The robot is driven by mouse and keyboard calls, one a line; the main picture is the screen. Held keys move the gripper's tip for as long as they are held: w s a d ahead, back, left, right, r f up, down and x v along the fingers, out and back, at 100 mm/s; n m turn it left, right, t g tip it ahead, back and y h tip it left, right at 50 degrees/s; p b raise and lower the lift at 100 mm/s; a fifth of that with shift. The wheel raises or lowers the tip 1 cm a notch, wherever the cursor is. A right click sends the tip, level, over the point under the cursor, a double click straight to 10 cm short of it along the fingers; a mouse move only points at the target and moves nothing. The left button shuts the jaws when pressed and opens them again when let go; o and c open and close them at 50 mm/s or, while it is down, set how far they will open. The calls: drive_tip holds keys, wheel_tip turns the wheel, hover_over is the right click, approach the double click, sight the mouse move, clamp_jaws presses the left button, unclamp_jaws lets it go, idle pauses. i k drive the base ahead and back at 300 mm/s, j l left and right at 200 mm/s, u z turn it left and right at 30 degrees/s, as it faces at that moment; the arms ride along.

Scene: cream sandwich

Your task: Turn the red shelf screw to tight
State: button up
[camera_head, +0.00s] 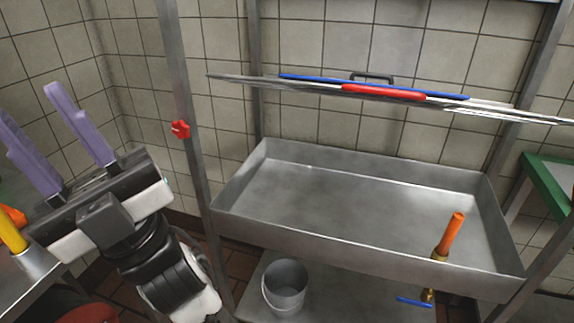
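The red shelf screw (180,129) is a small lobed knob on the upright metal post (190,165), left of centre in the head view. A thin metal shelf (300,85) spans to the right of the post and slopes down to the right. My gripper (25,105) is at the far left, with two purple fingers pointing up and to the left. The fingers stand wide apart with nothing visible between them. The gripper is apart from the screw, to its left in the picture. The far tip of the left finger is at the picture's edge.
Items including a red-handled one (384,92) lie on the shelf. A deep metal sink (350,200) sits below, with an orange-handled tool (450,235) at its front right. A bucket (284,288) stands underneath. A metal counter (30,280) is at lower left; a green-edged table (545,190) is at right.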

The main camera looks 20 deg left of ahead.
sight(182, 130)
drive_tip(key=i+u, duration=0.15)
drive_tip(key=u, duration=0.3)
drive_tip(key=i+u, duration=0.1)
drive_tip(key=u, duration=0.4)
drive_tip(key=i+l+u, duration=0.15)
drive_tip(key=u, duration=0.3)
